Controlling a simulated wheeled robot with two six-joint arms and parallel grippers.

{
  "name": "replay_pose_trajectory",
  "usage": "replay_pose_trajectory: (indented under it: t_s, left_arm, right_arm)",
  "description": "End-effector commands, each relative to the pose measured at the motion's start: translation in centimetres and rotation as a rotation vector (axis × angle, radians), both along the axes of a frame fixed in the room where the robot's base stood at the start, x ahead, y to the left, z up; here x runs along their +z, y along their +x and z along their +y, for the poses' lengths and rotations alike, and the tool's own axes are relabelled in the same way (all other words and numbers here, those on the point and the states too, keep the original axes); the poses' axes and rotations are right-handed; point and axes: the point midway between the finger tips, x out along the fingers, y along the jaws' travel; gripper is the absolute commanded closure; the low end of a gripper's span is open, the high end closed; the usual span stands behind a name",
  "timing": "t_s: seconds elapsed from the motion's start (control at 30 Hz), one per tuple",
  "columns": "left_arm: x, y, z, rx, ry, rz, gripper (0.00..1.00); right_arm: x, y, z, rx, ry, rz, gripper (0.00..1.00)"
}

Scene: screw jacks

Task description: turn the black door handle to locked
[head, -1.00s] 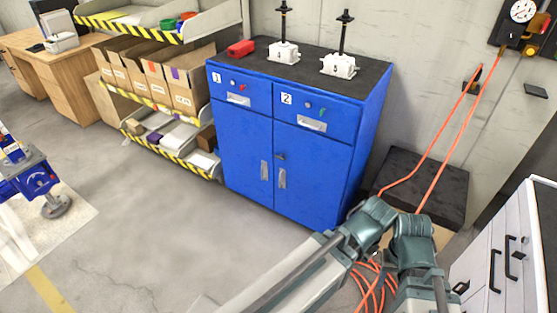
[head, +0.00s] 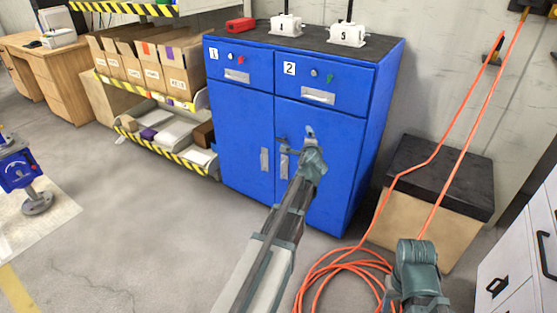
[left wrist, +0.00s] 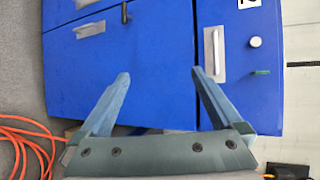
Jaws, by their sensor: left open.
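The black door handle (head: 281,142) is a small dark piece on the blue cabinet's right door, just above the pale pull bars. It also shows at the top edge of the left wrist view (left wrist: 125,12), where the picture is turned sideways. It is too small for me to tell its setting. My left gripper (left wrist: 160,75) is open and empty in front of the right door. In the head view its fingers show to the right of the handle, apart from it, with the lower part hidden by my wrist.
The blue cabinet (head: 240,130) has two drawers with pulls above its doors. An orange hose (head: 325,270) coils on the floor beside a black-topped box (head: 440,175). Shelves (head: 180,155) stand left. The floor in front of the cabinet's left side is clear.

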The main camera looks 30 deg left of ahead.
Motion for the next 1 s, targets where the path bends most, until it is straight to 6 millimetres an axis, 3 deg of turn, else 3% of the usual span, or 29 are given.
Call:
replay_pose_trajectory:
  t_s: [0.03, 0.3, 0.6, 0.8, 1.0]
  left_arm:
    - [-2.2, 1.4, 2.3, -0.027, 0.091, -0.013, 0.0]
    - [-5.5, 4.9, 10.9, -0.23, 0.635, -0.02, 0.0]
    - [-13.1, 5.2, 18.5, -0.477, 1.192, 0.065, 0.0]
    - [-17.1, 4.2, 21.4, -0.605, 1.406, 0.114, 0.0]
    - [-18.3, 3.6, 22.2, -0.656, 1.478, 0.131, 0.0]
  right_arm:
    - [-3.4, 0.0, 0.0, 0.0, 0.0, 0.0, 0.5]
    - [-12.1, 0.0, 0.0, 0.0, 0.0, -0.002, 0.5]
    - [-20.9, 0.1, 0.0, 0.0, -0.001, -0.003, 0.5]
    - [-24.0, 0.1, 0.0, 0.0, -0.001, -0.003, 0.5]
    - [-24.6, 0.1, 0.0, 0.0, -0.001, -0.004, 0.5]
